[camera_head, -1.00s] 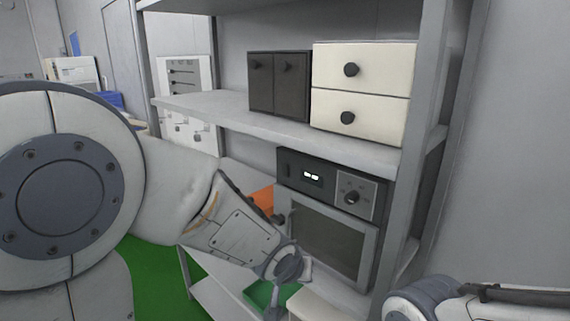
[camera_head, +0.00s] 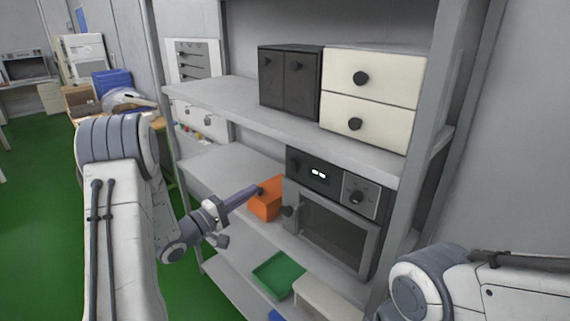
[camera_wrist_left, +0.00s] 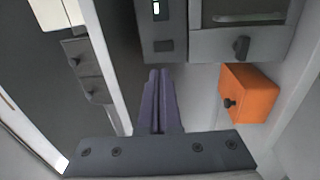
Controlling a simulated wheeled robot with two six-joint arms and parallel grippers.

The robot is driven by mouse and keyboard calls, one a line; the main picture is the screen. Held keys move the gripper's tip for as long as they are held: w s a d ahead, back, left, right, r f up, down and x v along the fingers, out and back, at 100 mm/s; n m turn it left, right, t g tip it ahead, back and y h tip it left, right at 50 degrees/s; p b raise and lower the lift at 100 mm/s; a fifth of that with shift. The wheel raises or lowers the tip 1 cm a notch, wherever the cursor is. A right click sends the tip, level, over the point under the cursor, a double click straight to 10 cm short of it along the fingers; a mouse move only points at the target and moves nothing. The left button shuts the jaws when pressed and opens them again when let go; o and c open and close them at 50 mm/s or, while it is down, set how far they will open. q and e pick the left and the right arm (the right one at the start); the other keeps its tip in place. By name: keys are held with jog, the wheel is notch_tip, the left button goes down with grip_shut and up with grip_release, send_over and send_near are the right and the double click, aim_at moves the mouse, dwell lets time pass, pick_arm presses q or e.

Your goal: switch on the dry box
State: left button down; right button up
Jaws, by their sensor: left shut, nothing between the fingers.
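The dial does not show there. My right arm shows at lower right; its gripper is outside the frame.
An orange box (camera_head: 265,203) with a knob sits left of the dry box. Black cabinets (camera_head: 288,80) and white drawers (camera_head: 370,92) stand on the shelf above. A green tray (camera_head: 279,273) lies below. The shelf board left of the orange box is bare.

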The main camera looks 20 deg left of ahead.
pick_arm(q)
jog(key=shift+s+a+r, duration=0.1)
jog(key=shift+a, duration=0.05)
jog(key=p, duration=0.6)
send_near(293, 163)
jog(key=x, duration=0.5)
jog(key=shift+w+r, duration=0.15)
jog(key=shift+w, duration=0.05)
jog(key=shift+w+d, duration=0.45)
jog(key=shift+w, duration=0.15)
